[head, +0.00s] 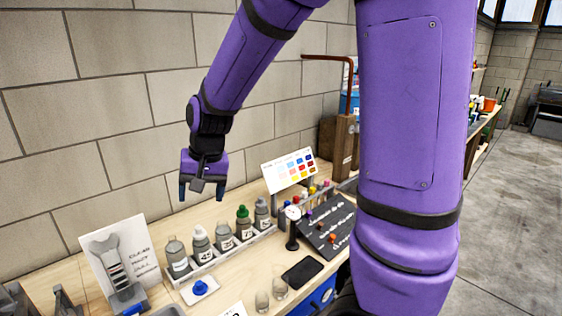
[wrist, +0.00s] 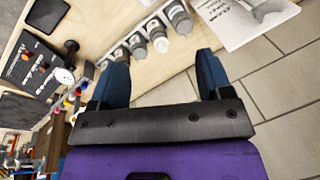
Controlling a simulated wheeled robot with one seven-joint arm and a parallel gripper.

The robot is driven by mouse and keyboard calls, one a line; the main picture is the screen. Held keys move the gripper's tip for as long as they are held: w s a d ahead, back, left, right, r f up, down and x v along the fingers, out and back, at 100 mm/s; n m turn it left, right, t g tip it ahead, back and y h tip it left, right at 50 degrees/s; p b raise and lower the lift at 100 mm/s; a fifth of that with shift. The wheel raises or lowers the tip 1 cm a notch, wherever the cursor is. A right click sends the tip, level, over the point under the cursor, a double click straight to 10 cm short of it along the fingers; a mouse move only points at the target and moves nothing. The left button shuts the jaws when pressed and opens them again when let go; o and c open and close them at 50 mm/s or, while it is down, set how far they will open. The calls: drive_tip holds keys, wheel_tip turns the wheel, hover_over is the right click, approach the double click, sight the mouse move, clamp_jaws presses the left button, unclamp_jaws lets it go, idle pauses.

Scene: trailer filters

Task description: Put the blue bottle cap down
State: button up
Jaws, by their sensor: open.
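The blue bottle cap (head: 200,287) rests on a small white card or pad (head: 206,293) on the bench, in front of the bottle rack. My gripper (head: 203,196) is open and empty, raised above the bench near the wall, behind and above the bottles. In the wrist view my gripper (wrist: 162,80) shows two blue fingers spread wide with nothing between them. The row of bottles (head: 222,235) stands in a grey rack; one has a white cap and one a green cap. The bottles (wrist: 158,35) also show in the wrist view, beyond the fingers. I cannot make out the blue cap there.
A sign with a wrench picture (head: 120,262) stands left of the rack. A colour chart (head: 288,171), a dark board (head: 325,228), a dial gauge (head: 293,226) and a black pad (head: 302,273) are to the right. Two small glasses (head: 279,288) stand at the front. The block wall is close behind.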

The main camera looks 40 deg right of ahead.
drive_tip(key=s+d+r+n+t+h, duration=0.1)
drive_tip(key=s+d+r+n, duration=0.1)
drive_tip(key=s+r, duration=0.4)
drive_tip(key=s+d+r+n+t, duration=0.2)
drive_tip(key=s+r, duration=0.5)
drive_tip(key=s, duration=0.8)
drive_tip(key=shift+d+n+h, duration=0.3)
drive_tip(key=shift+n+h, duration=0.1)
